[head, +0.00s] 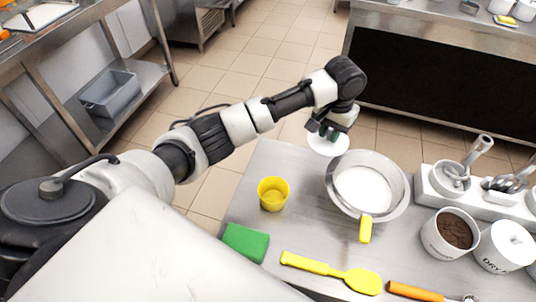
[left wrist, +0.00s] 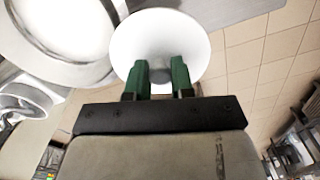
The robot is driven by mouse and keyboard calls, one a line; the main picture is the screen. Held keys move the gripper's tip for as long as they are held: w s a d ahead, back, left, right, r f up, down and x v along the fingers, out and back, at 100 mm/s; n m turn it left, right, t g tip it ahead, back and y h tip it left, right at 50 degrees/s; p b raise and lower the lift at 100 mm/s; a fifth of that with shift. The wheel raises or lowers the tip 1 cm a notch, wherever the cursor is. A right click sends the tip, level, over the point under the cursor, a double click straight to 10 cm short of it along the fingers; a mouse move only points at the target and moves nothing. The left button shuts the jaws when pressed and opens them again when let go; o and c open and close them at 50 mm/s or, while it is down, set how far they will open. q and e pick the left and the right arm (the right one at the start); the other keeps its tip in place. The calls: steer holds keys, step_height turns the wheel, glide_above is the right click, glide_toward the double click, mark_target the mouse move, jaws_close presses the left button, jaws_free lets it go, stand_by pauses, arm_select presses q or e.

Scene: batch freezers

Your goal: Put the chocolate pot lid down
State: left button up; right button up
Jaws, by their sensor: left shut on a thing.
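The round white chocolate pot lid (head: 320,149) is held by my left gripper (head: 328,131), at the far edge of the steel table, just left of the steel pan. In the left wrist view the lid (left wrist: 160,28) shows as a white disc beyond the green fingertips of the gripper (left wrist: 161,76). The fingers are shut on its middle, where the knob is mostly hidden. I cannot tell how high the lid is above the table. The chocolate pot (head: 437,242) stands uncovered at the right, with brown powder in it. My right gripper is not in view.
On the steel table (head: 305,222) are a pan of white contents (head: 338,192), a yellow cup (head: 272,194), a green block (head: 246,242), a yellow spatula (head: 325,268) and an orange-handled tool (head: 415,292). A lidded white pot (head: 500,255) stands beside the chocolate pot. Bare steel lies between cup and pan.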

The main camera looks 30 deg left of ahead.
arm_select(q)
steer(key=shift+a, duration=0.4)
steer(key=p, duration=0.2)
glide_above(280, 161)
step_height(280, 161, down, 7)
steer(key=shift+d+r, duration=0.1)
step_height(280, 161, down, 4)
steer(key=shift+s+r+p, duration=0.1)
steer(key=shift+p, duration=0.2)
steer(key=shift+f, duration=0.4)
steer(key=o, duration=0.9)
steer(key=shift+r, duration=0.1)
